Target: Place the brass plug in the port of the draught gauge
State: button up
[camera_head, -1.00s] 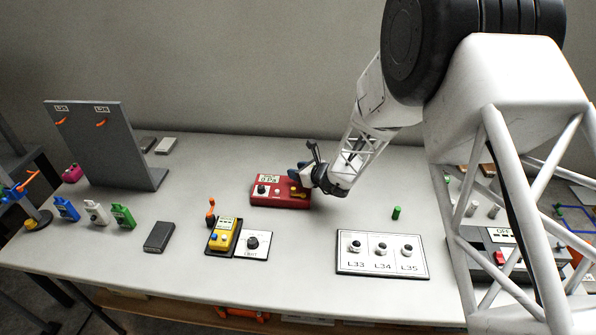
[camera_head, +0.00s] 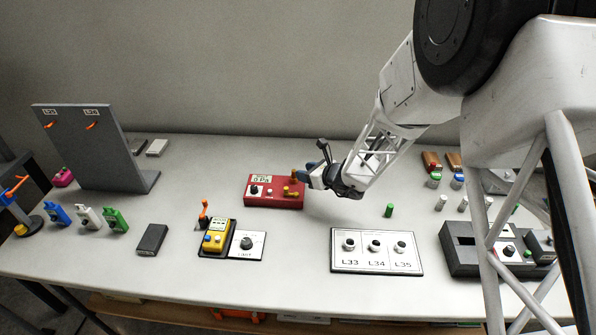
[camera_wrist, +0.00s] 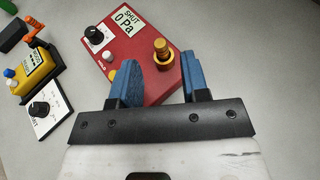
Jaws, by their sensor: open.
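The red draught gauge (camera_head: 262,200) lies on the table left of my gripper (camera_head: 306,176); it also shows in the wrist view (camera_wrist: 128,48), its display reading "SHUT 0 Pa". In the wrist view the brass plug (camera_wrist: 161,46) stands upright on the gauge's right part, its wide collar low down. How deep it sits in the port cannot be told. In the head view the brass parts (camera_head: 291,190) are too small to tell apart. My gripper's blue fingers (camera_wrist: 160,72) are apart and empty, close to the plug.
A yellow device (camera_head: 215,241) with an orange lever stands in front of the gauge. A white panel (camera_head: 376,265) with several knobs lies front right, and a green cylinder (camera_head: 389,210) stands behind it. A grey upright board (camera_head: 95,150) stands at left. Table between is clear.

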jog(key=shift+v, duration=2.15)
jog(key=shift+s+r, duration=0.1)
jog(key=s+d+r+n+g+h, duration=0.25)
jog(key=s+r+n+g, duration=0.25)
jog(key=s+r+n, duration=1)
jog(key=s+d+r+n+h, duration=0.4)
jog(key=s+d, duration=0.4)
jog(key=s, duration=0.4)
jog(key=s+d+r+n+h, duration=0.4)
jog(key=s+d+r+n, duration=0.2)
jog(key=s, duration=0.5)
jog(key=shift+s+d+r+h, duration=0.2)
jog(key=shift+s+d+h, duration=0.2)
jog(key=shift+d, duration=0.6)
jog(key=shift+c, duration=0.2)
